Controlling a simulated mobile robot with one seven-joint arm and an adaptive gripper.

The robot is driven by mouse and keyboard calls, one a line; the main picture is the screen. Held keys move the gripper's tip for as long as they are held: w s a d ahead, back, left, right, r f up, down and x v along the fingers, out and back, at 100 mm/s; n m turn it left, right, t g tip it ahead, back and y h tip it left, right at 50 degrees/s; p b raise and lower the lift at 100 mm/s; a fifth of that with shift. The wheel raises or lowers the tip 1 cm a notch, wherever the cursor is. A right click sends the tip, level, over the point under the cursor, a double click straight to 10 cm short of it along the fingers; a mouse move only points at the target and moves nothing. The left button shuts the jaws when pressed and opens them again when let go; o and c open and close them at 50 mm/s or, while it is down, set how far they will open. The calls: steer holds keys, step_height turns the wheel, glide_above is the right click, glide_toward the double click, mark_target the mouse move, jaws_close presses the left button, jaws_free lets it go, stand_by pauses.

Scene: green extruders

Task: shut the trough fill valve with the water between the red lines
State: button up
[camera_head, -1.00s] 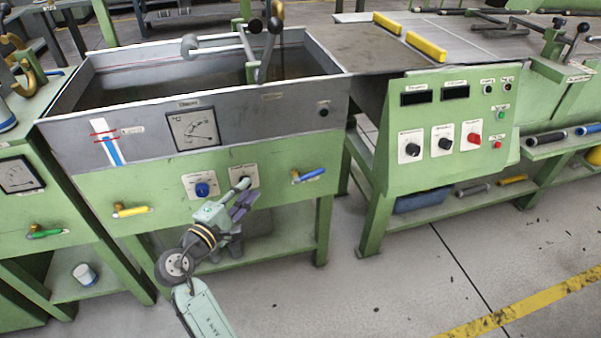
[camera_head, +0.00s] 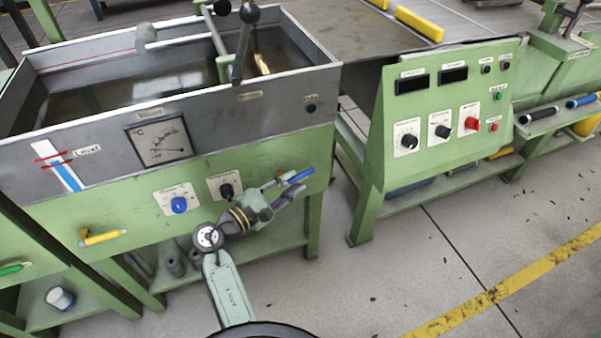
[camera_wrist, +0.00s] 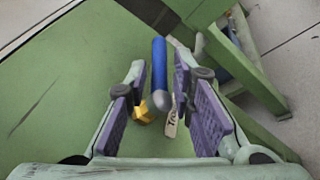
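A valve with a blue lever (camera_head: 299,176) sits on the front of the green trough stand, at the right. Its lever slants slightly up to the right. In the wrist view the blue lever (camera_wrist: 159,72) lies between my fingers, with a brass body (camera_wrist: 142,115) and a partly hidden tag (camera_wrist: 172,125) near it. My gripper (camera_head: 284,188) is open around the lever, with gaps on both sides; it also shows in the wrist view (camera_wrist: 160,78). The level gauge (camera_head: 58,166) has two red lines; its blue column tops out at about those lines, its exact height too small to tell.
The trough (camera_head: 170,95) holds murky water. A yellow-handled valve (camera_head: 102,237) is at left. A blue knob (camera_head: 179,204) and a black knob (camera_head: 227,190) sit left of my gripper. The control cabinet (camera_head: 440,130) stands to the right, with open floor in front.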

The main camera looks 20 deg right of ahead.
mark_target(295, 180)
steer(key=shift+x, duration=2.1)
steer(key=shift+c, duration=0.3)
steer(key=shift+a, duration=0.1)
jaws_close()
steer(key=shift+p, duration=0.3)
